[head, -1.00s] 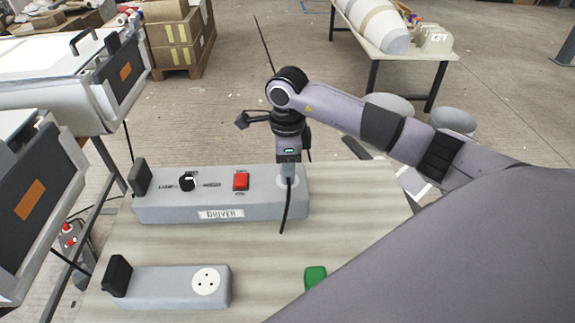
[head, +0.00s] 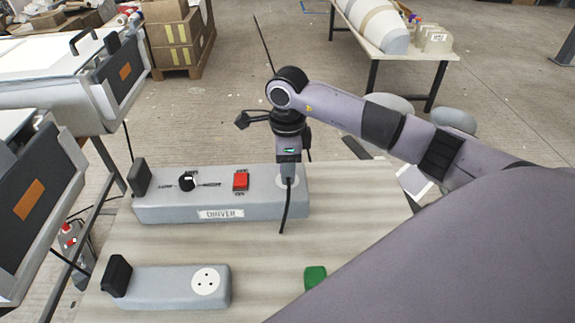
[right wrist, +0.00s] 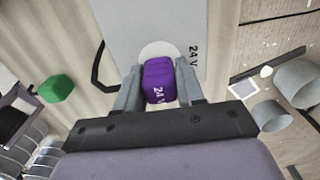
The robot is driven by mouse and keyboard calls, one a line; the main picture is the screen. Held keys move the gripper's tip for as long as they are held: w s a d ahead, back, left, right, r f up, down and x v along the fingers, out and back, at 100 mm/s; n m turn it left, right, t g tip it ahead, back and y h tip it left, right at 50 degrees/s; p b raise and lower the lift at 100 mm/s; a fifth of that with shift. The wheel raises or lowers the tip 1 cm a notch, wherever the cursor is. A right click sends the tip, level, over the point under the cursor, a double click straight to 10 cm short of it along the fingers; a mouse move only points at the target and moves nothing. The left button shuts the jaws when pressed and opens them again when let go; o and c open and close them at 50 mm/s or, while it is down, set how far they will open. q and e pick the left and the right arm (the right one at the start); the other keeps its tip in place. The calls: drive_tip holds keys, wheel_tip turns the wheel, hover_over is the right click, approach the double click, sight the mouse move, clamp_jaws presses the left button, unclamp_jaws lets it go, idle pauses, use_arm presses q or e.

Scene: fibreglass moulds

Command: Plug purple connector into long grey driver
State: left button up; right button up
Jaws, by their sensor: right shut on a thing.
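The long grey driver (head: 250,208) lies across the back of the table, with a black knob, a red switch and a "DRIVER" label. My right gripper (head: 288,178) points down over the round white socket at the driver's right end. The connector is over the white socket (right wrist: 150,50) beside a "24 V" marking on the driver. I cannot tell whether it is seated. A black cable (head: 285,210) hangs from it over the driver's front. My left gripper is not in view.
A shorter grey box (head: 150,292) with a white socket stands at the front left. A green connector (head: 315,276) lies on the table (head: 255,258) to its right. The tabletop between them is clear. White-topped machines stand to the left.

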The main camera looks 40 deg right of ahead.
drive_tip(key=shift+f+b, duration=0.4)
drive_tip(key=shift+f, duration=0.15)
drive_tip(key=o, duration=1.1)
wheel_tip(320, 180, up, 7)
drive_tip(key=shift+r, duration=0.15)
